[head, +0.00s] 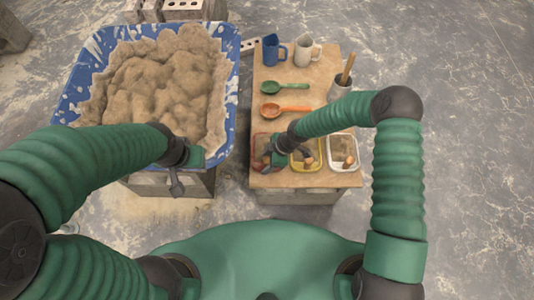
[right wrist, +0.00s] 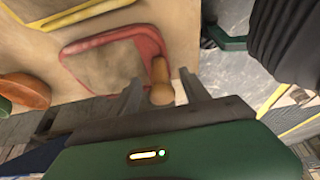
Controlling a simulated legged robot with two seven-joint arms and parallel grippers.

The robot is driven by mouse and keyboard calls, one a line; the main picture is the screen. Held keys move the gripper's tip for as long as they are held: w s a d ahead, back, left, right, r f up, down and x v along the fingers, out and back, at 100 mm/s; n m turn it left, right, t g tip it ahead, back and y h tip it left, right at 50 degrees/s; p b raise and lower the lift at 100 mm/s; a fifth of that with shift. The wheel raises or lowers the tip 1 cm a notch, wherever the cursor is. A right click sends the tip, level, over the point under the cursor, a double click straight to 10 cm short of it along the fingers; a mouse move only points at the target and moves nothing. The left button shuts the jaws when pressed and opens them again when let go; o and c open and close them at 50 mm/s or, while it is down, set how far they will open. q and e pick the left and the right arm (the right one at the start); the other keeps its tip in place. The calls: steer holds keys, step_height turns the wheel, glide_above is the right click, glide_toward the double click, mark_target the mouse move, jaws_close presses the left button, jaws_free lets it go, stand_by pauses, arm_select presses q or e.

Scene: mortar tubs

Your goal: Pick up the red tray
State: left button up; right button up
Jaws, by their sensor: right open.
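The red tray (head: 255,150) lies at the front left of the wooden tabletop, partly hidden by my right gripper (head: 272,160). In the right wrist view the red tray (right wrist: 112,37) shows a rounded red rim around a tan inside. A wooden-handled item (right wrist: 160,80) lies across its rim. My right gripper (right wrist: 162,82) is open, with its fingers apart on either side of that handle near the rim. Whether they touch the tray cannot be told. My left gripper (head: 178,182) is at the front edge of the blue tub; its jaws are unclear.
A yellow tray (head: 305,163) and a white tray (head: 354,158) sit right of the red one. Behind are an orange spoon (head: 287,109), a green spoon (head: 285,87), a blue mug (head: 273,52) and a pale mug (head: 306,50). The mortar-filled blue tub (head: 232,70) stands left.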

steer(key=shift+d, duration=0.1)
jaws_close()
steer(key=shift+r, duration=0.1)
stand_by(1.1)
